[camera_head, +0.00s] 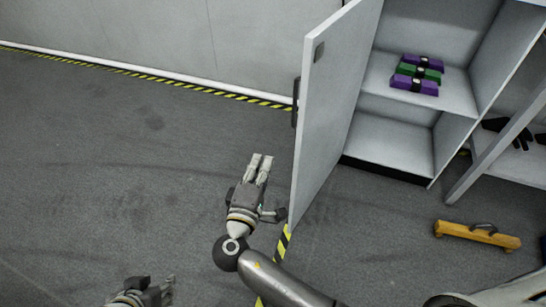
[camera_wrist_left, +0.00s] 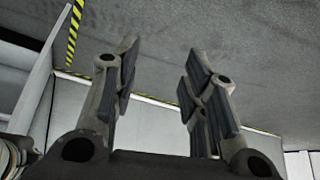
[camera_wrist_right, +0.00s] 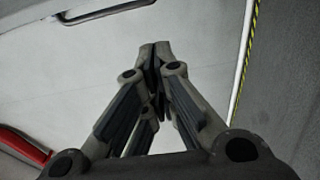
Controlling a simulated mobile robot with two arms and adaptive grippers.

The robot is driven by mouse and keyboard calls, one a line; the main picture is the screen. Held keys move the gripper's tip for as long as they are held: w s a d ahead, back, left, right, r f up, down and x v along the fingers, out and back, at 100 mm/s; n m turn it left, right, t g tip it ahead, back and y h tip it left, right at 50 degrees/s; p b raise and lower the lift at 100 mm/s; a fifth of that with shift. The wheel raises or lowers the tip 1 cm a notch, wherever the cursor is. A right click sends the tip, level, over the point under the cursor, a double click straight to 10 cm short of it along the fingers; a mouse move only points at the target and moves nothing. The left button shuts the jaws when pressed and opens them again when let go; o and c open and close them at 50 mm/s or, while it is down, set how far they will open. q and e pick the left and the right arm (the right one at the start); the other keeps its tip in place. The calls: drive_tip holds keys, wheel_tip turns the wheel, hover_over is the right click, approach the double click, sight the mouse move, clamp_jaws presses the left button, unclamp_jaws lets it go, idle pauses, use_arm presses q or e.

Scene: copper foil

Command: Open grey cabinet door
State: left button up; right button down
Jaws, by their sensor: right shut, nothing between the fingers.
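The grey cabinet door (camera_head: 330,100) stands swung wide open in the head view, with the cabinet interior (camera_head: 392,142) exposed to its right. A dark handle (camera_head: 296,102) shows at the door's left edge. My right gripper (camera_head: 262,160) is just left of the door's lower near edge, its fingers together and empty; whether its wrist touches the door is unclear. Its closed fingers also show in the right wrist view (camera_wrist_right: 155,52). My left gripper (camera_head: 168,285) is low at the bottom left, away from the door. Its fingers are spread and empty in the left wrist view (camera_wrist_left: 158,80).
Purple and green items (camera_head: 418,74) lie on the cabinet shelf (camera_head: 455,98). A yellow object with a dark handle (camera_head: 477,235) lies on the floor at right, near a shelving unit (camera_head: 500,150). The floor (camera_head: 120,170) left of the door is clear.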

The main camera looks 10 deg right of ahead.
sight(308, 140)
drive_tip(key=b+x, duration=0.1)
drive_tip(key=x, duration=0.8)
use_arm(q)
drive_tip(key=w, duration=0.1)
drive_tip(key=w+d+r+t, duration=0.1)
drive_tip(key=w, duration=0.1)
drive_tip(key=w+r+t, duration=0.1)
drive_tip(key=shift+w+d+h, duration=0.15)
drive_tip(key=shift+d+h, duration=0.05)
drive_tip(key=shift+h, duration=0.1)
use_arm(e)
drive_tip(key=s+d, duration=0.3)
